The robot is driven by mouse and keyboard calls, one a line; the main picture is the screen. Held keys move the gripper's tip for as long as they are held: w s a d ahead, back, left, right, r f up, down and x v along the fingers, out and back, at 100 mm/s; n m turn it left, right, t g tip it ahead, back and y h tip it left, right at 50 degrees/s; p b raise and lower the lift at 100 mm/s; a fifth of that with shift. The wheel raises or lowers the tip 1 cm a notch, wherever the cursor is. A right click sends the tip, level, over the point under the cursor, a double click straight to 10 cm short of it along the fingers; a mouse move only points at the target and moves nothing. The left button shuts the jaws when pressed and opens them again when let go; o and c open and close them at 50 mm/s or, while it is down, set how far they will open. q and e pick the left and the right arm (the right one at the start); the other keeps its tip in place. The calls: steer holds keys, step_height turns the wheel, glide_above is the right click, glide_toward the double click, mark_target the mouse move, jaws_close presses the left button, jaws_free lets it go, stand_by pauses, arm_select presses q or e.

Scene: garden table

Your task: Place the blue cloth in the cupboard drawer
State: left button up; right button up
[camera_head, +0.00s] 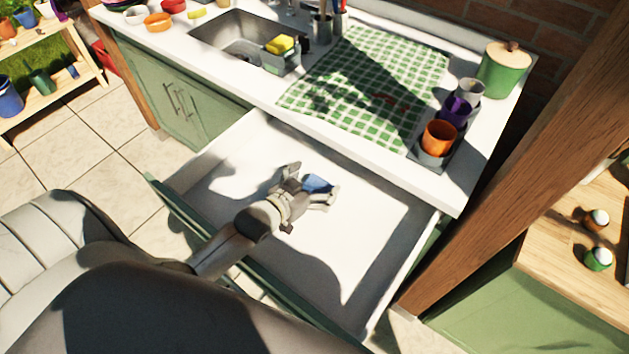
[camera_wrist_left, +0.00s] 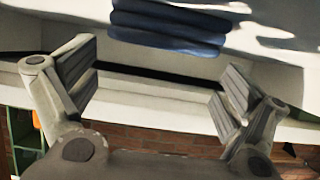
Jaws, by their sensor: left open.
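The blue cloth (camera_head: 319,183) is in the open cupboard drawer (camera_head: 375,225), partly hidden by my left gripper in the head view. My left gripper (camera_head: 309,187) is over the drawer, close to the cloth. Its fingers (camera_wrist_left: 155,80) are spread apart with nothing between them in the wrist view. The cloth looks clear of both fingers there. My right gripper is not in view.
The white countertop (camera_head: 330,127) overhangs the back of the drawer. It holds a sink (camera_head: 235,40), a green checked cloth (camera_head: 370,80), an orange cup (camera_head: 439,137) and a green canister (camera_head: 503,72). A wooden post (camera_head: 510,160) stands at right. The drawer's right part is empty.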

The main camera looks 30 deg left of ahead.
arm_select(q)
steer(key=shift+s+d+f, duration=0.1)
steer(key=shift+f, duration=0.1)
steer(key=shift+r, duration=0.15)
steer(key=shift+w+r+v, duration=0.1)
steer(key=shift+r+v, duration=0.05)
steer(key=shift+v, duration=1.15)
steer(key=shift+w+r+v, duration=0.1)
steer(key=shift+r+v, duration=0.1)
steer(key=shift+v, duration=1.1)
steer(key=shift+r+v, duration=0.15)
steer(key=shift+v, duration=1.15)
